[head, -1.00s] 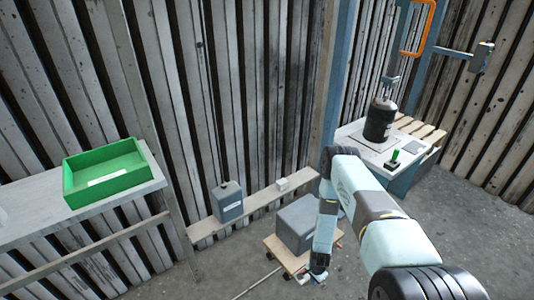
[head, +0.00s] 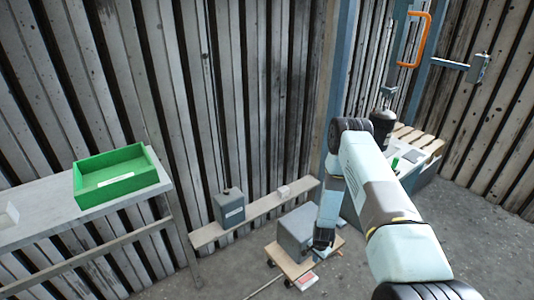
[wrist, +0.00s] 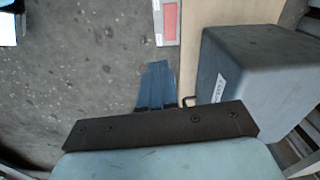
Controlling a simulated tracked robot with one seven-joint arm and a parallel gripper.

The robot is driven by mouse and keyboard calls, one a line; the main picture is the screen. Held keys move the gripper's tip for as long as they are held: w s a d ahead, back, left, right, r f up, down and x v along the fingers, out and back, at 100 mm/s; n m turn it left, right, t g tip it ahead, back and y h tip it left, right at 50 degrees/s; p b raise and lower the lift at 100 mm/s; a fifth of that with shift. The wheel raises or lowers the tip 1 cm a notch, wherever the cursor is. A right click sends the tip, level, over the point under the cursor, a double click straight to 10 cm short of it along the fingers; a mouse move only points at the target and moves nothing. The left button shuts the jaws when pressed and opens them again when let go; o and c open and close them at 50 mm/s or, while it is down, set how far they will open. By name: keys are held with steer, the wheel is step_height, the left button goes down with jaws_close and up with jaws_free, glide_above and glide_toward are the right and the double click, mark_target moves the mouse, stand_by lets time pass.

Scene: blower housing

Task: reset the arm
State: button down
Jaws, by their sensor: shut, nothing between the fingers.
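My arm reaches down from the lower right of the head view. My gripper (head: 322,246) is at its lower end, just right of a grey box (head: 296,232) on a low wooden dolly (head: 284,262). In the wrist view the blue fingers of my gripper (wrist: 156,82) are together, with nothing between them. They point over the concrete floor and the dolly's edge, left of the grey box (wrist: 255,65). I cannot tell the exact gap to the box.
A green tray (head: 118,180) stands on a shelf (head: 40,222) at left. A dark cylinder (head: 382,127) stands at the right workbench, partly behind my arm. An orange handle (head: 413,40) is above.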

steer(key=w+r+n+t, duration=0.1)
steer(key=w+r, duration=0.3)
steer(key=r, duration=0.9)
steer(key=w+r+n, duration=0.1)
steer(key=w+r, duration=0.4)
steer(key=r, duration=0.8)
steer(key=s+r+n+t, duration=0.1)
steer(key=s+r, duration=0.1)
steer(key=r, duration=1.1)
steer(key=s+r+n, duration=0.2)
steer(key=r, duration=1.1)
steer(key=s+r+n+t, duration=0.2)
steer(key=s+r, duration=1.2)
steer(key=r, duration=0.5)
steer(key=s+r+n, duration=0.1)
steer(key=s+r, duration=0.2)
steer(key=s, duration=0.7)
steer(key=s+d+r+n+t, duration=0.1)
steer(key=s+r, duration=0.3)
steer(key=s, duration=0.6)
steer(key=shift+s+r+n, duration=0.2)
steer(key=shift+s+n, duration=0.1)
